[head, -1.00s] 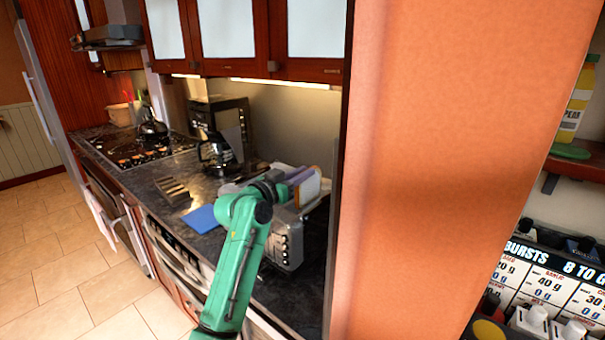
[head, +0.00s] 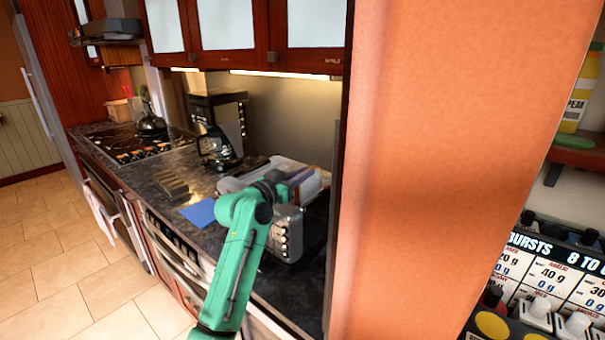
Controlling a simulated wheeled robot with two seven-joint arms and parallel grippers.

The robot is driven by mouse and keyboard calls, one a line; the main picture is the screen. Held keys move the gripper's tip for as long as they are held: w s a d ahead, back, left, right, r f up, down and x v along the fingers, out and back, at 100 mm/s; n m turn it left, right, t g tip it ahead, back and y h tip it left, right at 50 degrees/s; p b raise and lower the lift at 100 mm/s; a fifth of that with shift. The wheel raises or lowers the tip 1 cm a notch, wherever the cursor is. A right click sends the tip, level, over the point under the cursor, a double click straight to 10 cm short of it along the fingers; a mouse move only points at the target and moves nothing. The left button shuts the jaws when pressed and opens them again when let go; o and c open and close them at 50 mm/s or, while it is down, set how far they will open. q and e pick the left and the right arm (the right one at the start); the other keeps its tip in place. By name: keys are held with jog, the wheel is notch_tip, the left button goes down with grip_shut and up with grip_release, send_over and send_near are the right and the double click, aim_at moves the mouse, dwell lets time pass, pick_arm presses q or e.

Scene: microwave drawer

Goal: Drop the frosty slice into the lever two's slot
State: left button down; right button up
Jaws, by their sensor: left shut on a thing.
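The silver toaster (head: 289,235) stands on the dark counter, with a column of controls on its near end. The fingertips are small and partly hidden by my own green arm. The slice is at the top of the toaster; I cannot tell how far it is inside a slot. A pale piece with a brownish edge (head: 319,186) shows just right of it. The slots and which lever is number two cannot be made out. My right gripper is not in view.
A coffee maker (head: 218,135) stands behind. An orange wall (head: 450,150) closes off the right side. A hob (head: 135,145) is further left.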

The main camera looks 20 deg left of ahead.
aim_at(303, 185)
pick_arm(q)
jog(key=shift+f+b, duration=1.15)
jog(key=shift+f, duration=0.45)
jog(key=c, duration=0.8)
grip_release()
jog(key=shift+o, duration=0.2)
jog(key=shift+s, duration=0.1)
jog(key=b+v, duration=0.4)
jog(key=v, duration=1)
jog(key=shift+s, duration=0.2)
